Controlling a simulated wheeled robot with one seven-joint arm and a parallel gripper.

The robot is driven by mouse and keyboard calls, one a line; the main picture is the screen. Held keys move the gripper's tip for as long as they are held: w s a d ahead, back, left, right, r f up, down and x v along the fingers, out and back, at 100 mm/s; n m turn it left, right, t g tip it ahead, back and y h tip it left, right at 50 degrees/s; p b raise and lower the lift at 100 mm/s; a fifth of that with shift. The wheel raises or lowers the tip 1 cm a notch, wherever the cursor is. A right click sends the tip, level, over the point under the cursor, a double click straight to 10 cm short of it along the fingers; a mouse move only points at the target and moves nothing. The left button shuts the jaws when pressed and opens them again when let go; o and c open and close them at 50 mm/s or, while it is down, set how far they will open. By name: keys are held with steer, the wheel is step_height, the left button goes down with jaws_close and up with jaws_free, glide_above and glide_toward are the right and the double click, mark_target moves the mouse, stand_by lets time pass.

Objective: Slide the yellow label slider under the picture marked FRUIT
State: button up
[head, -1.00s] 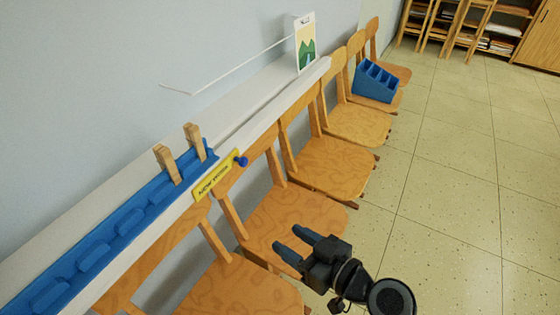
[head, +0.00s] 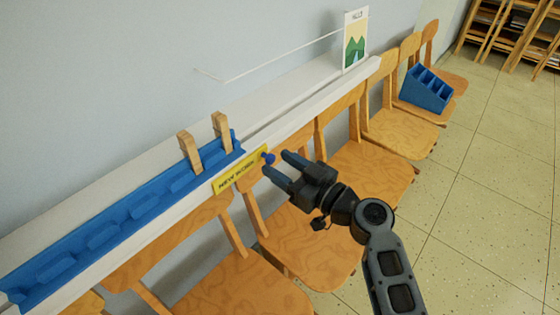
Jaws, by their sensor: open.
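The yellow label slider (head: 240,170) sits on the front of the white ledge, below the right end of the blue rail. It reads something like "NEW WORK" and has a blue knob (head: 268,158) at its right end. My gripper (head: 277,165) is open and empty. Its fingertips show just right of and below the knob; I cannot tell whether they touch it. A picture card (head: 355,40) with green hills stands on the ledge further right; its small heading looks like "HILLS". No picture marked FRUIT is readable in view.
The white ledge (head: 330,93) runs along the wall. A blue rail (head: 130,222) with two wooden clothespins (head: 189,151) lies on it at left. Wooden chairs (head: 365,170) line the front below. A blue sorter box (head: 426,90) sits on a far chair. The tiled floor at right is clear.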

steer(key=shift+w+a, duration=0.25)
steer(key=shift+a, duration=0.2)
jaws_close()
stand_by(0.4)
